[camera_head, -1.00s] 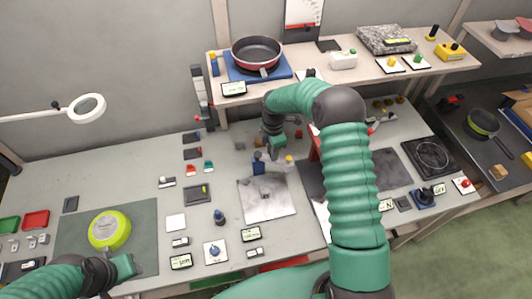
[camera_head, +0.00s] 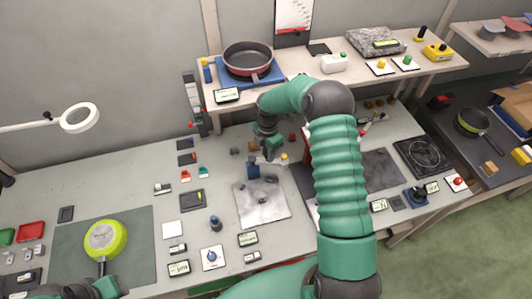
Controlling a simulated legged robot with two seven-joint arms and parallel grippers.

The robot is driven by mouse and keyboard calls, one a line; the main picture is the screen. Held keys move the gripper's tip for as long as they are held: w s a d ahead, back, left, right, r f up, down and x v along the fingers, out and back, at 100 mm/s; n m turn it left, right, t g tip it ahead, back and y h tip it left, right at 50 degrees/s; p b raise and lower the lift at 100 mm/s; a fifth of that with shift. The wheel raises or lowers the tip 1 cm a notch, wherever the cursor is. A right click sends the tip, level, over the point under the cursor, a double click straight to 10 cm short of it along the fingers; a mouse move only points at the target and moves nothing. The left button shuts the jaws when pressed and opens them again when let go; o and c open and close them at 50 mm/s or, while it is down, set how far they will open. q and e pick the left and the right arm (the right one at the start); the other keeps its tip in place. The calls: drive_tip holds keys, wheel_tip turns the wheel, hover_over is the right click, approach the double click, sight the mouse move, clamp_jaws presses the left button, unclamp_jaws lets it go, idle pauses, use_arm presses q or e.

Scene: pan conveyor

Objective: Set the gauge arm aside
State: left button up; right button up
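A blue upright piece (camera_head: 253,170) stands at the back edge of a grey metal plate (camera_head: 262,208); it may be the gauge arm, but I cannot tell for sure. A yellow knob (camera_head: 284,156) is just right of it. My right gripper (camera_head: 268,147) points down just behind and above the blue piece; its fingers are too small and hidden to tell open from shut, or whether it touches anything. A lime-green pan (camera_head: 105,240) lies on a dark green mat (camera_head: 142,222), handle toward me. My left gripper (camera_head: 108,289) is at the bottom left beside the handle's end, partly cut off.
A red pan (camera_head: 248,57) sits on a blue stand on the raised shelf (camera_head: 300,85) behind. Small blocks, switches and displays are scattered over the table. My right arm hides the table's middle right. A ring lamp (camera_head: 80,118) hangs at left.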

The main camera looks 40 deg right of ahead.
drive_tip(key=o, duration=0.3)
drive_tip(key=shift+s, duration=0.15)
